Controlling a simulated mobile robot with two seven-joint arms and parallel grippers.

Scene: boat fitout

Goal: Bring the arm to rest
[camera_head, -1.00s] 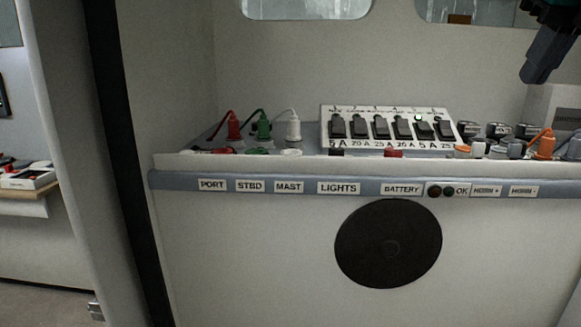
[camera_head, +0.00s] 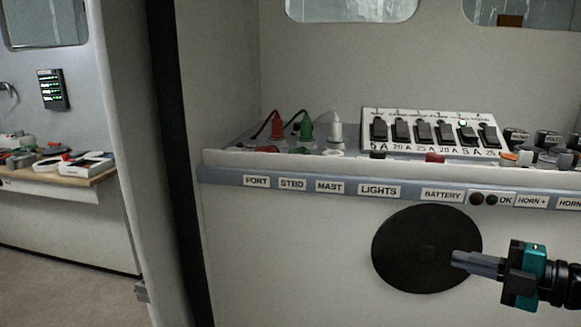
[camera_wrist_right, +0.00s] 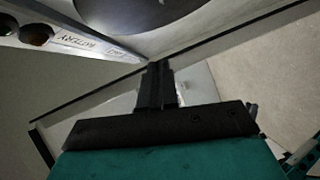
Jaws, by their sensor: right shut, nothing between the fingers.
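My right gripper (camera_head: 462,260) comes in from the right in the head view, with a teal band behind dark grey fingers. It is shut and empty. It is in front of the console face, below the label strip, and its fingertips overlap the right side of the round black disc (camera_head: 415,250). I cannot tell whether they touch it. In the right wrist view the shut fingers (camera_wrist_right: 157,75) point up the picture, with the disc at the top. My left gripper is not in view.
The console (camera_head: 290,255) carries a label strip (camera_head: 316,187), a switch panel (camera_head: 430,132) and red, green and white plugs (camera_head: 305,126). A dark door edge (camera_head: 178,170) stands left of it. Beyond is a wooden bench (camera_head: 80,178) with several items and open floor (camera_head: 50,290).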

